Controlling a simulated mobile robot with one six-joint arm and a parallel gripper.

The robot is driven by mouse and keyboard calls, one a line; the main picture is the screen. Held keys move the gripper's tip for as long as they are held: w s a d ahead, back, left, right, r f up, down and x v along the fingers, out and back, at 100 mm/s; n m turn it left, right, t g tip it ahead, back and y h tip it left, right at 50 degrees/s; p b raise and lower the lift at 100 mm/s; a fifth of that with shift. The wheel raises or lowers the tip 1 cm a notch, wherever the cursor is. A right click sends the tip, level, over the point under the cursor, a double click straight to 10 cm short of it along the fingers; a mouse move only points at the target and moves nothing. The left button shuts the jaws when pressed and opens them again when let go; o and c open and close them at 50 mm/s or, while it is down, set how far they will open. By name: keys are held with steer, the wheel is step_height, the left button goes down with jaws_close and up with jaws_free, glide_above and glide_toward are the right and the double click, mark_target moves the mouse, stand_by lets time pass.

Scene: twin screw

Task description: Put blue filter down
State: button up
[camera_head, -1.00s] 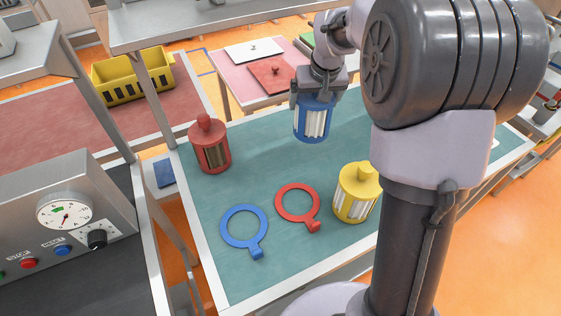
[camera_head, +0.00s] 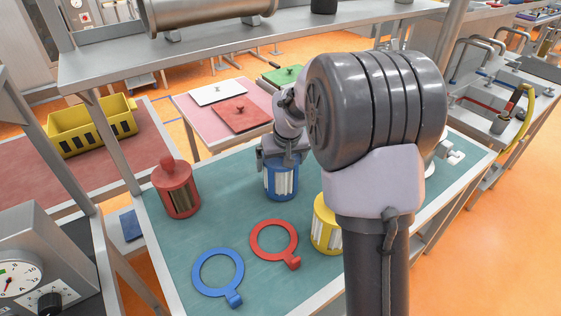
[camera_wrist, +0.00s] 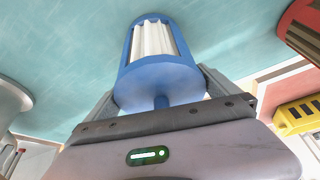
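The blue filter (camera_head: 281,181) is upright at the back middle of the teal table (camera_head: 225,200); its base looks at or very near the surface. My gripper (camera_head: 281,158) is above it, pointing down. In the wrist view the blue filter (camera_wrist: 155,75) sits between the two fingers (camera_wrist: 160,95), which reach to the sides of its blue cap and appear closed on it. The cap's small knob faces my palm. The fingertips are partly hidden by the cap. A blue ring (camera_head: 218,270) lies flat and empty at the front left of the table.
A red filter (camera_head: 176,190) stands to the left. A yellow filter (camera_head: 325,225), partly hidden by my arm, stands to the right. A red ring (camera_head: 273,240) lies empty in front of the blue filter. A metal shelf (camera_head: 250,45) spans behind. Teal surface is clear around the blue filter.

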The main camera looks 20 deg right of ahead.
steer(key=shift+r, duration=0.3)
steer(key=p+v, duration=0.4)
steer(key=v, duration=0.7)
steer(key=shift+r, duration=0.2)
steer(key=s+a+r+m+t+y, duration=0.1)
steer(key=s+a+r, duration=0.35)
steer(key=s, duration=0.35)
steer(key=s+a+r+m, duration=0.1)
steer(key=s+a+r, duration=0.2)
steer(key=s+a, duration=0.4)
steer(key=s+a+f, duration=0.1)
steer(key=s, duration=0.5)
steer(key=s+a+f+y, duration=0.1)
steer(key=s+a, duration=0.1)
steer(key=s, duration=0.4)
steer(key=shift+s+a+f+m+y, duration=0.2)
steer(key=shift+a+f+m+y, duration=0.1)
steer(key=shift+m, duration=0.1)
